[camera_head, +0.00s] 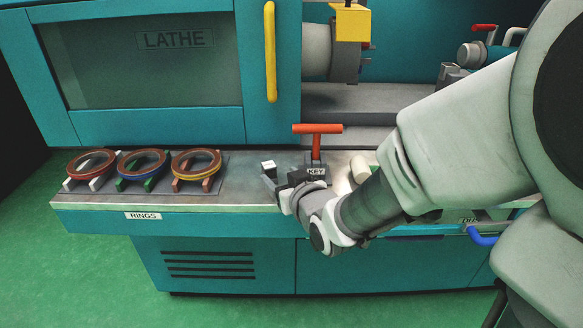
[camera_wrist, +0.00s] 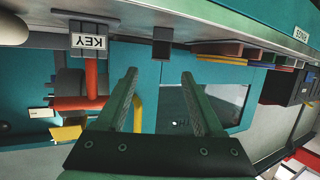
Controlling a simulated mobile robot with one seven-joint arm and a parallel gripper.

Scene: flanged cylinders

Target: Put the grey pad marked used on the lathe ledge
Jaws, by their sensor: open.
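The lathe ledge (camera_head: 238,194) is a long grey shelf along the teal lathe's front. My gripper (camera_head: 282,186) is at its front edge, near the middle. The wrist view looks upside down; there my gripper (camera_wrist: 160,75) has its two green fingers spread, with nothing between them. A small dark block with a pale top (camera_head: 268,166) stands on the ledge close to my fingertips. The same block seems to show in the wrist view (camera_wrist: 162,36), with no readable mark. I cannot make out a grey pad marked used; my arm hides part of the ledge's right side.
A red T-handled key (camera_head: 317,130) stands in a holder labelled KEY (camera_head: 315,172), right beside my gripper. Several rings on stands (camera_head: 144,162) fill the ledge's left. A pale cylinder (camera_head: 360,166) is partly behind my arm. A yellow door handle (camera_head: 270,52) rises behind.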

